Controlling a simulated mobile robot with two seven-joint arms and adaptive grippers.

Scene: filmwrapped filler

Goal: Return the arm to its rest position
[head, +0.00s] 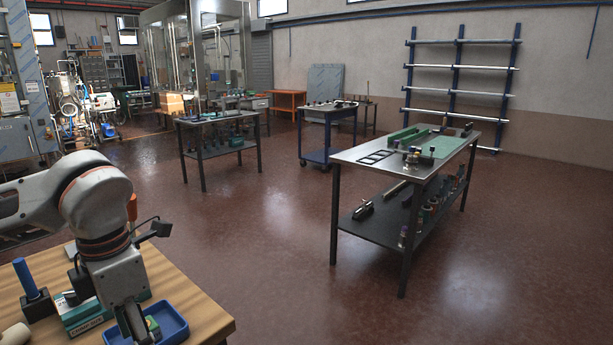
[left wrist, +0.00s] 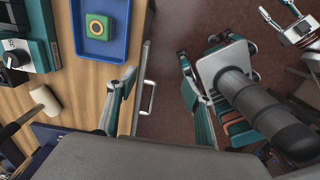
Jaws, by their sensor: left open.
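My left gripper (head: 137,322) points down over the near edge of the wooden bench (head: 200,305), partly hidden by my arm in the head view. In the left wrist view, its two teal-edged fingers (left wrist: 157,80) are spread wide with nothing between them. A yellow-green block with a round centre (left wrist: 97,26) lies inside a blue tray (left wrist: 126,22), apart from the fingers. In the head view the block (head: 153,325) and the tray (head: 178,322) show beside the gripper.
On the bench are a blue-handled tool in a black block (head: 25,275), a teal box (head: 85,318) and a mallet (left wrist: 45,102). A drawer handle (left wrist: 148,95) is at the bench edge. A steel table (head: 355,155) stands across open floor.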

